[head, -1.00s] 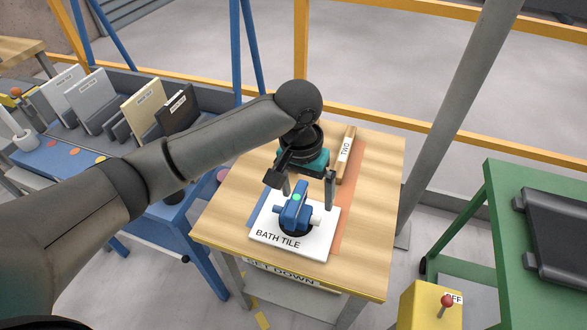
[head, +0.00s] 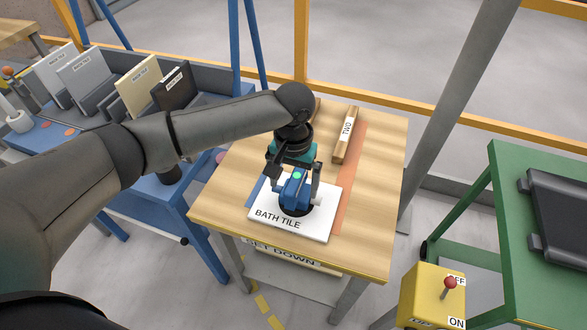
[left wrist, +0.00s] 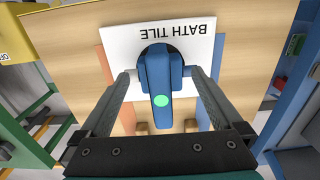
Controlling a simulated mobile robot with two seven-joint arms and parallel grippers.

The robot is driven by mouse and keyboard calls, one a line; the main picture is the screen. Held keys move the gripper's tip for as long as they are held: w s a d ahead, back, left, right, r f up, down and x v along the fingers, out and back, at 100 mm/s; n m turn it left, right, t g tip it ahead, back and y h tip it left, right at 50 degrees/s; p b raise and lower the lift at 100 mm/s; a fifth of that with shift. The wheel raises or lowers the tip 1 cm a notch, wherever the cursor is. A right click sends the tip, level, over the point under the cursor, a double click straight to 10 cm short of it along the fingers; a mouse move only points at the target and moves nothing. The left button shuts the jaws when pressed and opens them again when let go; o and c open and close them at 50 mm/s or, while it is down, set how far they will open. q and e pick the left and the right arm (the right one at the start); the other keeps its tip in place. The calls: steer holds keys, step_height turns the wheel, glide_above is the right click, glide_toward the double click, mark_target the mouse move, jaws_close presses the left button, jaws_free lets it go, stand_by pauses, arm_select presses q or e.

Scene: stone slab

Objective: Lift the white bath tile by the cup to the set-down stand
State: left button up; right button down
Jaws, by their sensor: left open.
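The white bath tile (head: 312,222) lies flat on the wooden top of the set-down stand (head: 365,245), its label facing the front. The blue suction cup (head: 293,187), with a green dot on its handle, sits upright on the tile. My left gripper (head: 297,188) is above the tile with a finger on either side of the cup's handle. My right gripper is not in view.
A wooden bar marked TWO (head: 346,135) lies at the back of the stand. A blue rack (head: 110,150) with several upright tiles stands left. A green table (head: 490,215) and a yellow switch box (head: 432,295) stand right. An orange strip (head: 353,170) marks the top.

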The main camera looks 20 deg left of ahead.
arm_select(q)
steer(key=shift+f+b, duration=0.45)
steer(key=shift+f, duration=1.7)
steer(key=c, duration=1.5)
steer(key=shift+r, duration=0.2)
